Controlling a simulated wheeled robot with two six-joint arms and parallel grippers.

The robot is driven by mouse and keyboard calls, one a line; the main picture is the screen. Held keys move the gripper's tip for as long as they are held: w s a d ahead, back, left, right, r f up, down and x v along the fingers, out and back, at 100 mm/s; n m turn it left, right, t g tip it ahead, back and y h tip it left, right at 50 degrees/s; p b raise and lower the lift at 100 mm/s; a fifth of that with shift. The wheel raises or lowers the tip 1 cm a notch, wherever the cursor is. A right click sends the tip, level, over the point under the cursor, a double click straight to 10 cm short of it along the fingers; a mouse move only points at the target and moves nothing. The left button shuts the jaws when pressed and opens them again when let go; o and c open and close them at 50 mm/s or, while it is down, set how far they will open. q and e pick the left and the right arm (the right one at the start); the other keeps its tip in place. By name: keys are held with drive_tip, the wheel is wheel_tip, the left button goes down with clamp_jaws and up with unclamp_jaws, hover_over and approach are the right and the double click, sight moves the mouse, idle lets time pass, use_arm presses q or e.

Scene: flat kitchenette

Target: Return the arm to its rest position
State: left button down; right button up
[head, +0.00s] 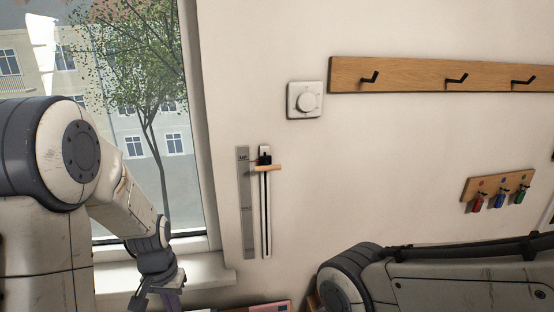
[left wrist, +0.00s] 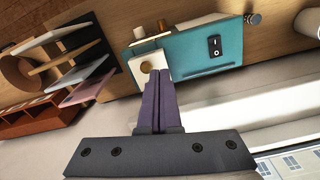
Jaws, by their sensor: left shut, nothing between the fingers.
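My left arm (head: 130,205) comes in from the left in front of the window. Its gripper (head: 168,300) hangs at the bottom edge of the head view, left of the wall slider, with its tips cut off. In the left wrist view its two purple fingers (left wrist: 160,78) lie together, shut and empty. Beyond the tips is a teal panel (left wrist: 200,60) with a black switch (left wrist: 214,46); I cannot tell whether they touch. My right arm (head: 450,278) crosses the lower right of the head view; its gripper is out of view.
The wall holds a slider with a wooden handle (head: 267,168), a white dial (head: 305,100), a hook rail (head: 430,74) and a small key rack (head: 498,186). The window (head: 100,60) and its sill (head: 205,270) are near my left arm. Shelves (left wrist: 60,50) show in the left wrist view.

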use_arm(q)
drive_tip(key=s+d+r+m+b, duration=0.1)
drive_tip(key=s+d+m+b, duration=0.45)
drive_tip(key=d, duration=0.95)
drive_tip(key=s+d+m+h+b, duration=0.1)
drive_tip(key=s+d, duration=0.4)
drive_tip(key=s, duration=0.7)
drive_tip(key=shift+d+r+m+b, duration=0.15)
drive_tip(key=shift+r+m+b, duration=0.05)
drive_tip(key=shift+m+b, duration=0.25)
use_arm(e)
wheel_tip(320, 180, down, 9)
